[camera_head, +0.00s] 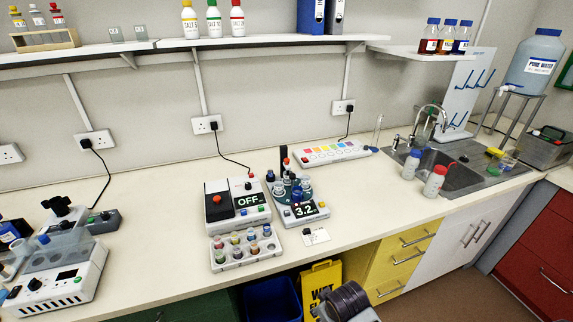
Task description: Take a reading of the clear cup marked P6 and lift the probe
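The meter with the round teal carousel (283,202) stands in the middle of the bench, and its display (304,209) reads 3.2. Several small clear cups (280,188) stand around the carousel. Their marks are too small to read, so I cannot tell which is P6. A black post (283,160) rises behind the cups. A slim dark part with a red piece (286,162) shows beside it, perhaps the probe; I cannot tell whether its tip is in a cup. Neither of my grippers is in view.
A box reading OFF (219,205) stands left of the meter. A white rack of capped vials (246,250) sits in front of it, and a small white card (316,237) lies right. A colored-button strip (331,152) lies behind. The bench front right of the card is clear.

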